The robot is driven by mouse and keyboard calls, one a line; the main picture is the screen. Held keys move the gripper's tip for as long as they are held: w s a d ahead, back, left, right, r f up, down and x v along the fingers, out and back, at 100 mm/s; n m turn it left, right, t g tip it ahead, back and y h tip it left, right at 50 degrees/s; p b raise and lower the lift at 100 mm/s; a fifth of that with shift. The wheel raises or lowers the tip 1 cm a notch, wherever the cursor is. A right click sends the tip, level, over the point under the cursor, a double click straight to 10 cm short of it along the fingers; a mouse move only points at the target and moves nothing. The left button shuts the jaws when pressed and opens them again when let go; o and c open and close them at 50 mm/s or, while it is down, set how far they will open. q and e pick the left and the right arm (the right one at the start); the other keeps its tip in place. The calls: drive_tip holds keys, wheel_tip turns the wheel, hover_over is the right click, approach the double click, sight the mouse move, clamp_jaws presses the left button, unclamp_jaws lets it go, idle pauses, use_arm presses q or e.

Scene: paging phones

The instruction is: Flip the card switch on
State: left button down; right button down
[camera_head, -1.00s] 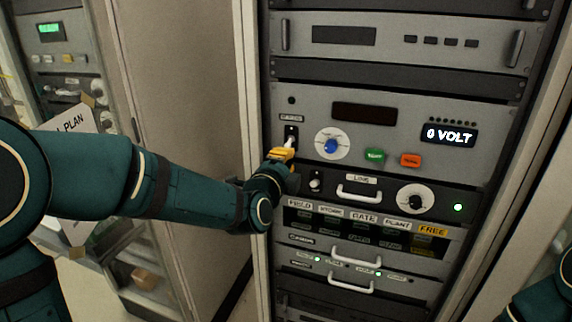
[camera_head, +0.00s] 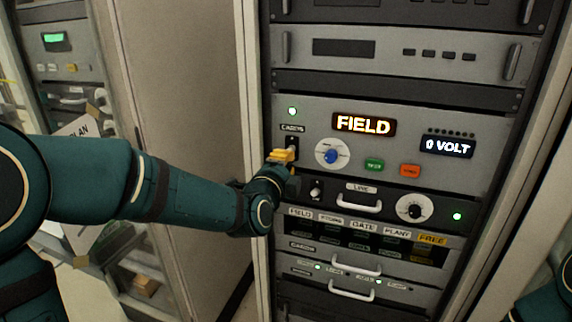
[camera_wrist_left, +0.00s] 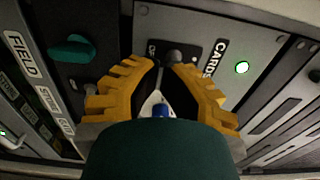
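The card switch (camera_head: 292,146) is a small toggle in a dark slot under the CARDS label (camera_head: 292,128), on the grey panel. A lamp (camera_head: 292,111) above it is lit. My left gripper (camera_head: 283,154), with yellow fingers, is right at the switch, partly covering the slot's lower part. In the left wrist view, the rounded toggle end (camera_wrist_left: 173,57) lies just beyond the fingertips (camera_wrist_left: 166,66). A narrow gap shows between the tips, so the fingers are partly open. Contact with the toggle cannot be told. My right gripper is out of view.
The FIELD display (camera_head: 364,124) and the 0 VOLT display (camera_head: 446,146) are lit. A blue knob (camera_head: 331,156), a green button (camera_head: 374,165) and an orange button (camera_head: 410,171) sit right of the switch. A drawer handle (camera_head: 359,204) protrudes below.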

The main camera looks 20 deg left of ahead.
use_arm(q)
drive_tip(key=shift+w+a+r+p, duration=0.1)
drive_tip(key=shift+a+r+p, duration=0.05)
drive_tip(key=shift+r+p, duration=0.4)
drive_tip(key=shift+f, duration=0.1)
drive_tip(key=s+f, duration=0.1)
drive_tip(key=s, duration=0.7)
drive_tip(key=shift+b, duration=0.35)
idle(0.6)
